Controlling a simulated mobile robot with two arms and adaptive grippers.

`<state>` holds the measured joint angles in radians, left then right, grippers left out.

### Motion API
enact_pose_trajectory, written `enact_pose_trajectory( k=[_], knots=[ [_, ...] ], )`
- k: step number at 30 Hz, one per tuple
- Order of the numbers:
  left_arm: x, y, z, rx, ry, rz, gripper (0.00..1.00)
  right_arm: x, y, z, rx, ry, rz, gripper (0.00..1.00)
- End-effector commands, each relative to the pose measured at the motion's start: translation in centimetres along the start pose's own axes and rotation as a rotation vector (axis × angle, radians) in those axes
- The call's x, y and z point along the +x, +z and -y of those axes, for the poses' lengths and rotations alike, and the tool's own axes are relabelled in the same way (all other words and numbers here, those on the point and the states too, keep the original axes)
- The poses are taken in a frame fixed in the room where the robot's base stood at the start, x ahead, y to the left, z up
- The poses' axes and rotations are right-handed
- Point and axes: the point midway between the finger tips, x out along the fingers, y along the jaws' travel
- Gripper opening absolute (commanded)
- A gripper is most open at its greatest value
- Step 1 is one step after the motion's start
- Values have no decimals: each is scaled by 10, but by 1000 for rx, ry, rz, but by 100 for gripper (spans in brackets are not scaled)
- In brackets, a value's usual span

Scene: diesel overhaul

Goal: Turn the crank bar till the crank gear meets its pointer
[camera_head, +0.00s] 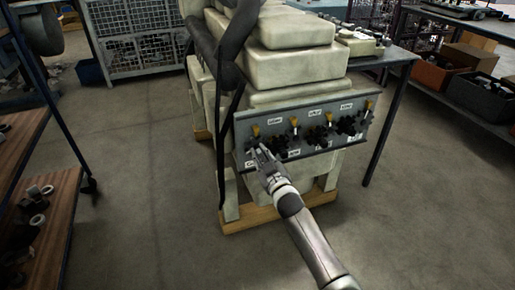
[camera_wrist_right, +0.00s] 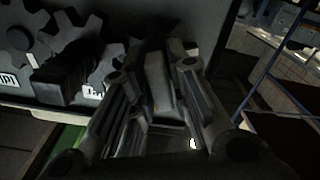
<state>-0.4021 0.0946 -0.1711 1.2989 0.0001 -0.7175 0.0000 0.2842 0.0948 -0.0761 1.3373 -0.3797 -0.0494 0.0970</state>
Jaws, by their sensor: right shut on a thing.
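A grey panel (camera_head: 318,105) on the front of the pale engine block carries several dark gears with small yellow pointers above them. My right gripper (camera_head: 258,152) is at the panel's left end, over the lower left gear, below the leftmost yellow pointer (camera_head: 256,131). In the right wrist view its fingers (camera_wrist_right: 155,95) are closed around a grey bar-like piece (camera_wrist_right: 158,82), which I take to be the crank bar. The crank gear is mostly hidden behind the gripper, so I cannot tell how its mark lies against its pointer. My left gripper is out of view.
Neighbouring dark gears (camera_wrist_right: 85,45) and a dark bar (camera_wrist_right: 62,78) are close beside the gripper in the right wrist view. A table (camera_head: 385,58) stands right of the engine, and a wooden shelf (camera_head: 62,190) at left. The floor between is clear.

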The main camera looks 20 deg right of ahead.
Motion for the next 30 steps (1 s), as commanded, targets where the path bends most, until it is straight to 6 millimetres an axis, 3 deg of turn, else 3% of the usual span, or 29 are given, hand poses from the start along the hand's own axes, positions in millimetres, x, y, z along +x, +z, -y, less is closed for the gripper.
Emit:
enact_pose_trajectory(
  k=[5, 15, 19, 25, 30],
  knots=[
    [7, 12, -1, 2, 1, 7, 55, 0, 1, 1, 104, -1, 3, 0],
    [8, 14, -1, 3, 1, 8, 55, 0, 1, 1, 127, -1, 3, 0],
    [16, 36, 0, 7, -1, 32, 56, 0, -1, 0, 239, -1, 2, 0],
    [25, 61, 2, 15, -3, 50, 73, 0, 0, 0, 403, 0, 2, 0],
    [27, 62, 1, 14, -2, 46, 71, 0, 2, 0, 431, 0, 1, 0]
  ],
)
